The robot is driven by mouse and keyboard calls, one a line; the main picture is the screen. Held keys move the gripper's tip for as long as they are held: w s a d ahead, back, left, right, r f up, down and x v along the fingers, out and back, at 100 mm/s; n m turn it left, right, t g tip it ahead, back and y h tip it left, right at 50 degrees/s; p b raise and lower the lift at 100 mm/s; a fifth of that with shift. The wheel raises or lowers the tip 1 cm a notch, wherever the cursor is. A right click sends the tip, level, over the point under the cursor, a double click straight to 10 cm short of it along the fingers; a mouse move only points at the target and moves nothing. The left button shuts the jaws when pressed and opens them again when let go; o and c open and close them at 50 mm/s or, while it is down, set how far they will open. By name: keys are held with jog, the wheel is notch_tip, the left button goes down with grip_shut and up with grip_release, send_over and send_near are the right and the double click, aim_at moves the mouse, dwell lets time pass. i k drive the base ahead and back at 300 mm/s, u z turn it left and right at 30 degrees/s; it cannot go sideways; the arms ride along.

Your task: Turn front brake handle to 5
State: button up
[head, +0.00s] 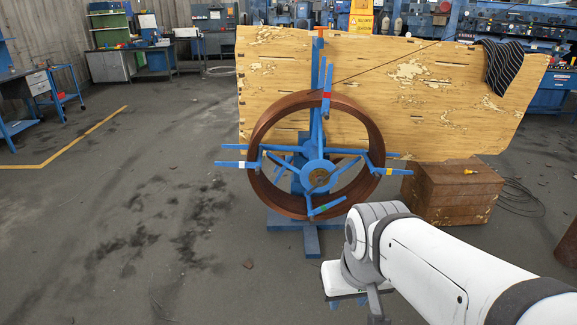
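A large copper-brown ring (258,135) stands upright on a blue spoked reel (314,172) in the middle of the head view. Blue arms reach outward past the ring, with small red, white, yellow and green marks on them. A small orange-red bar (320,31) sits at the top of the blue post. I cannot tell which part is the front brake handle, and no number 5 is readable. My gripper (347,303) is low in front of the reel, to the right of its foot, apart from it. Its fingers point down and are partly cut off by the angle.
A worn wooden panel (430,80) stands behind the reel, with a dark striped cloth (502,65) over its right end. A brown wooden crate (452,195) is right of the reel. The blue base (292,222) rests on the floor. Floor at left is clear.

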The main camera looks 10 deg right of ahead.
aim_at(319, 179)
jog(key=u, duration=0.4)
jog(key=i, duration=2.05)
jog(key=z, duration=0.45)
jog(key=k, duration=0.85)
jog(key=z, duration=0.25)
jog(key=i, duration=0.85)
jog(key=u, duration=0.05)
